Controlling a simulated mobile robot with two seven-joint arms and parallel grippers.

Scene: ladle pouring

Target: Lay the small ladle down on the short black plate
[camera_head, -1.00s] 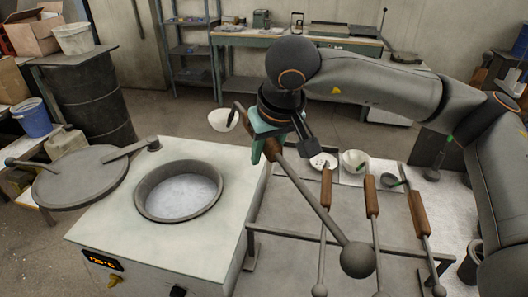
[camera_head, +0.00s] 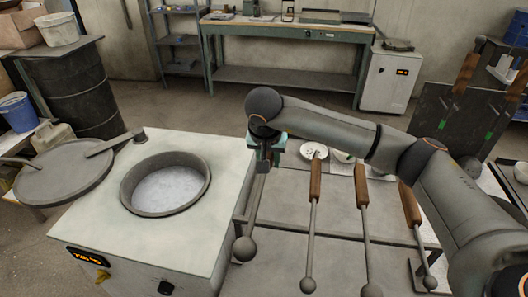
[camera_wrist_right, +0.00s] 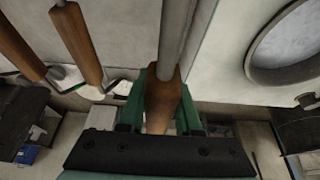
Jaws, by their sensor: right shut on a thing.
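My right gripper (camera_head: 265,157) is shut on the brown handle of a ladle, beside the rack's left edge. In the right wrist view the green fingers (camera_wrist_right: 162,98) sit either side of that handle (camera_wrist_right: 163,88). Three more ladles with wooden handles (camera_head: 315,180) (camera_head: 362,186) (camera_head: 410,204) lie side by side to the right. I cannot tell which surface is the short black plate. My left gripper is not in view.
The furnace with its round pot (camera_head: 165,185) stands left of the held ladle, its lid (camera_head: 66,172) swung aside. The metal rack (camera_head: 335,235) carries the other ladles. An upright dark panel (camera_head: 437,124) stands behind my right arm. A green workbench (camera_head: 290,32) is at the back.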

